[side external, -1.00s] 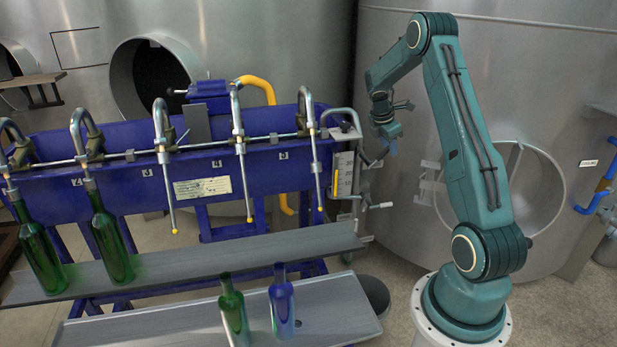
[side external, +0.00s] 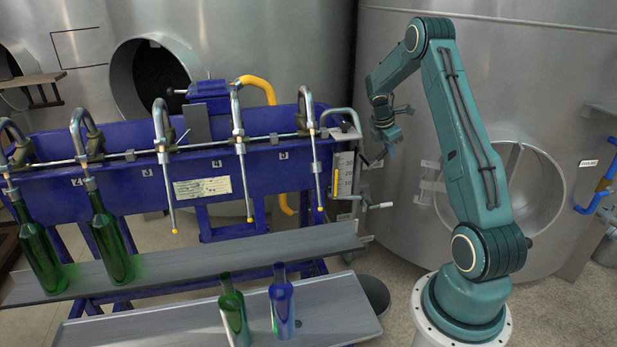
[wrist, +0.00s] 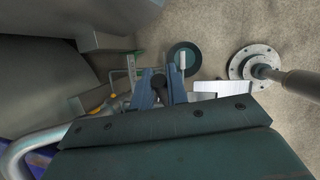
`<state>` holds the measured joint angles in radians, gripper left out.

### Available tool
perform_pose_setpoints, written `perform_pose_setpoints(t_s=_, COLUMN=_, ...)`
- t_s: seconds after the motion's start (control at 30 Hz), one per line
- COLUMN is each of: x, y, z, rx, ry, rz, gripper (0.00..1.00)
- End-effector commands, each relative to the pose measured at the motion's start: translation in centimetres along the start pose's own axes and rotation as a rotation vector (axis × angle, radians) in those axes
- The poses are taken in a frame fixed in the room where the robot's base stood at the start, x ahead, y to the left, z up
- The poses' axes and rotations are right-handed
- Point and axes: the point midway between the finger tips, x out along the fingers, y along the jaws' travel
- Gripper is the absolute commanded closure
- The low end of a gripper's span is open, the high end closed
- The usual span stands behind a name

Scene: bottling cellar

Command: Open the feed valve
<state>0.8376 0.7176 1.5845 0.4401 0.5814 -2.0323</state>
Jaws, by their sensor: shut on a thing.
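My gripper (side external: 391,149) is at the right end of the blue filling machine, beside the level gauge. It is shut on a dark lever handle (side external: 374,160), seemingly that of the feed valve. In the wrist view, the handle's dark round end (wrist: 158,83) shows between the two blue fingers of my gripper (wrist: 164,86). The valve body is too small and partly hidden to make out. The gauge (side external: 345,172) carries marks and a yellow column at its left side.
A second lever with a pale grip (side external: 380,206) sticks out below the gauge. A bent metal pipe (side external: 343,112) passes above it. Green bottles (side external: 112,240) stand on the grey shelf. A steel tank (side external: 580,120) stands close behind my arm.

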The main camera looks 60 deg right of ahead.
Motion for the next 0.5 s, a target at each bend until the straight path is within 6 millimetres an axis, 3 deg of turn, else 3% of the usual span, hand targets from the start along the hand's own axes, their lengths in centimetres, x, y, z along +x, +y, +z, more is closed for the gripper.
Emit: perform_pose_setpoints(t_s=0.5, x=-0.90, y=0.21, z=-0.49, rx=-0.022, ry=-0.123, rz=-0.010, gripper=1.00)
